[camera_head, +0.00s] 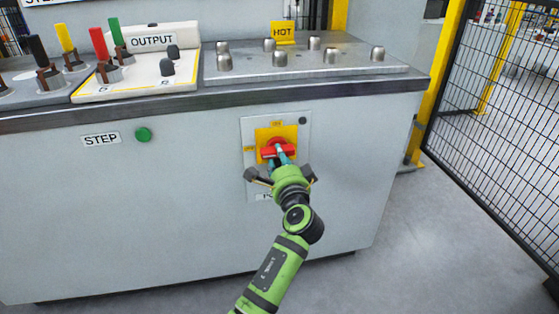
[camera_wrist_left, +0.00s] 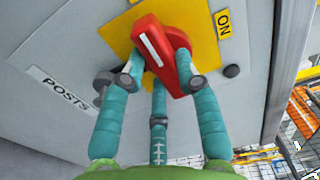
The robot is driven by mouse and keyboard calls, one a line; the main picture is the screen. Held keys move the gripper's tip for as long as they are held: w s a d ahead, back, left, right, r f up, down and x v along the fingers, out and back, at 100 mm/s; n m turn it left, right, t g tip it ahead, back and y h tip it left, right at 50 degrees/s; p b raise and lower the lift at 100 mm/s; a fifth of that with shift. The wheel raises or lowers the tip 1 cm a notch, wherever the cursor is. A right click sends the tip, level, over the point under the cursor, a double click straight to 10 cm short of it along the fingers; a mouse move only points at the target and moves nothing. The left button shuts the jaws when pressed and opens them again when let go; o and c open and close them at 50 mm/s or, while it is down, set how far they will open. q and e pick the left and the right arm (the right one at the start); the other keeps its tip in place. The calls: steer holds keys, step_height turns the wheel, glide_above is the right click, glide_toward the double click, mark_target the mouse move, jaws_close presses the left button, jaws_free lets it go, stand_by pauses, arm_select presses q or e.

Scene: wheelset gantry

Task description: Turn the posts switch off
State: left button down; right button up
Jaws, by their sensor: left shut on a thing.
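The posts switch is a red rotary handle (camera_head: 267,153) on a yellow plate (camera_head: 263,133), set in a pale panel on the cabinet front. The handle lies about level in the head view, across the direction to the top label. In the wrist view the red handle (camera_wrist_left: 150,42) has a white line toward its upper-left end, pointing away from the ON label (camera_wrist_left: 223,22). A POSTS label (camera_wrist_left: 63,88) is below the switch. My left gripper (camera_head: 280,155) is shut on the handle, with teal fingers (camera_wrist_left: 158,62) on both sides. My right gripper is out of view.
A green STEP button (camera_head: 143,135) is left of the switch.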

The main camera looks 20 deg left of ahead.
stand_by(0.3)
arm_select(q)
steer(key=c, duration=0.9)
jaws_free()
